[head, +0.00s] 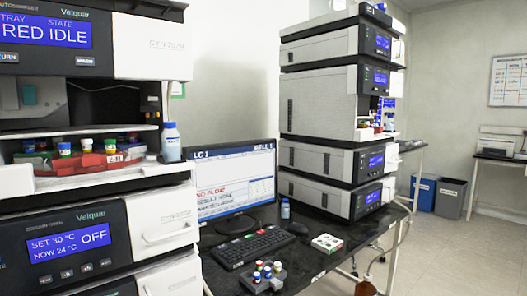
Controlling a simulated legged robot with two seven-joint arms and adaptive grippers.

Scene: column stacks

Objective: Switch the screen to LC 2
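The monitor (236,180) stands on the dark bench between two instrument stacks, on a black foot. Its header reads what looks like LC-1 at left, with a label at right too small to read surely. Below are a plot area and red and dark lines of text, partly legible. A black keyboard (250,246) lies on the bench in front of the monitor. A dark mouse (297,228) sits to the right of the keyboard. Neither of my grippers is in view.
A tall near stack (150,48) fills the left, with a red vial tray (85,162) and a bottle (171,142). A second stack (318,100) stands behind right. A vial rack (263,278), a small bottle (285,208) and a white box (327,243) are on the bench.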

